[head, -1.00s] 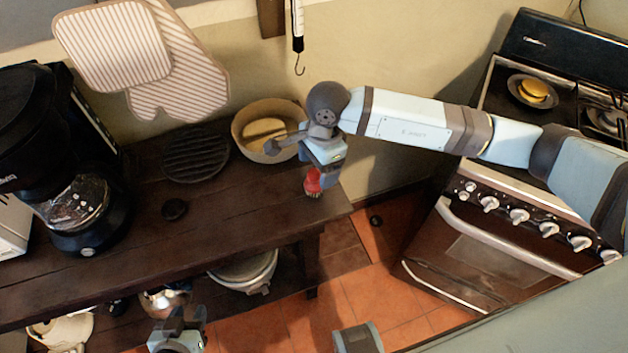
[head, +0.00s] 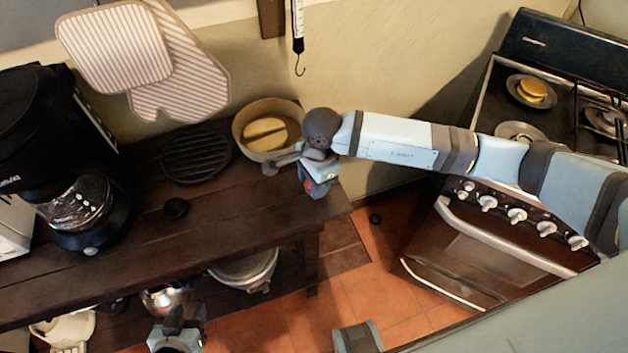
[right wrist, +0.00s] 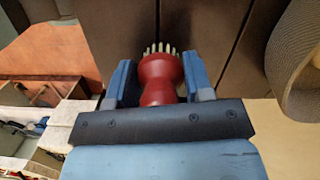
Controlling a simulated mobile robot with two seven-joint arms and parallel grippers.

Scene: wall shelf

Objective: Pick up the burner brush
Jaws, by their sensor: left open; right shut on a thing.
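The burner brush (right wrist: 160,78) has a red handle and pale bristles in the right wrist view. It sits between the two blue fingers of my right gripper (right wrist: 160,85), which is shut on it. In the head view only a small red patch of the brush (head: 309,186) shows beside my right gripper (head: 318,188), at the right end of the dark wooden table (head: 240,207). I cannot tell whether the bristles touch the table. My left gripper (head: 178,340) is open and empty at the bottom of the head view, in front of the table.
A round bowl (head: 240,135) with a yellowish thing in it stands close behind my right gripper. A black grill plate (head: 196,154), a small dark disc (head: 175,208) and a coffee maker (head: 85,210) are further left. A stove (head: 490,235) stands at the right.

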